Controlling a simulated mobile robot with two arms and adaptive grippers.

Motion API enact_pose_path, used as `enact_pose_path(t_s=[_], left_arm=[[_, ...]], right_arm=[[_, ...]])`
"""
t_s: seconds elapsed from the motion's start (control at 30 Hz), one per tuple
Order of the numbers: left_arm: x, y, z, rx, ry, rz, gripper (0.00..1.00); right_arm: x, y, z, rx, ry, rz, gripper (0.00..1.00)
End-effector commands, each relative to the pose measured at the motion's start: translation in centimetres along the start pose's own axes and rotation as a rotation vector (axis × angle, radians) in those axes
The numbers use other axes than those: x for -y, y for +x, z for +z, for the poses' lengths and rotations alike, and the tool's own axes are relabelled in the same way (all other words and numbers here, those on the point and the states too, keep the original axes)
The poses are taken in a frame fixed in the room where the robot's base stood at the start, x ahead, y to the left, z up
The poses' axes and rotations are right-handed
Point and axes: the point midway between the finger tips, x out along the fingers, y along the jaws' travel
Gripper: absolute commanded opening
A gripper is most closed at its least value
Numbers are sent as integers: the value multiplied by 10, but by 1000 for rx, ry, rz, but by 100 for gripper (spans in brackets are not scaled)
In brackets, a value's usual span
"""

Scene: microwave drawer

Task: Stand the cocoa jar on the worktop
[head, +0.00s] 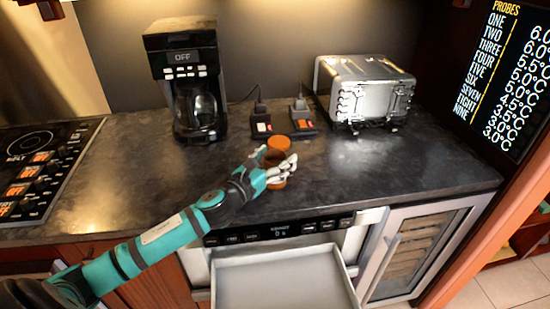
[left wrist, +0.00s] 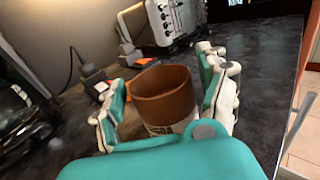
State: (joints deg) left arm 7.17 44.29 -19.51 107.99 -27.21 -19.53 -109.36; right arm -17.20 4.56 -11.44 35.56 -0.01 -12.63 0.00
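The cocoa jar (head: 278,144) is a brown-orange cylinder with a round rimmed top. It is upright at the front part of the dark worktop (head: 370,165); whether its base touches the surface is not clear. My left gripper (head: 277,165) is around it, its white fingers covering the jar's middle. In the left wrist view the jar (left wrist: 163,92) is between the two fingers (left wrist: 163,95), with part of a pale label showing. A narrow gap seems to lie beside the right finger, but contact is unclear. My right gripper is not in view.
A coffee maker (head: 187,85) stands at the back left and a steel toaster (head: 366,92) at the back right. Two small devices (head: 262,122) stand between them. An open, empty drawer (head: 280,280) juts out below the worktop. The worktop right of the jar is clear.

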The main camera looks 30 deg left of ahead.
Motion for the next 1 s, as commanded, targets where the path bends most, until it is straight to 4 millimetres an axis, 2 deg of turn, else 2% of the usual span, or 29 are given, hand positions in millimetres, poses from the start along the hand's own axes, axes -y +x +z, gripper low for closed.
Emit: enact_pose_path(t_s=[0.3, 0.37, 0.8, 1.0], left_arm=[[0, 0, 5, 1, 1, 0, 77], [0, -5, 1, -2, 2, 0, 77], [0, -82, -1, -4, 2, -1, 77], [0, -107, 0, -2, 0, 0, 77]], right_arm=[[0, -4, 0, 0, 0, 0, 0], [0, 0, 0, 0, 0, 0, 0], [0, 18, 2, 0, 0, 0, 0], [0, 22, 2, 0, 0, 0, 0]])
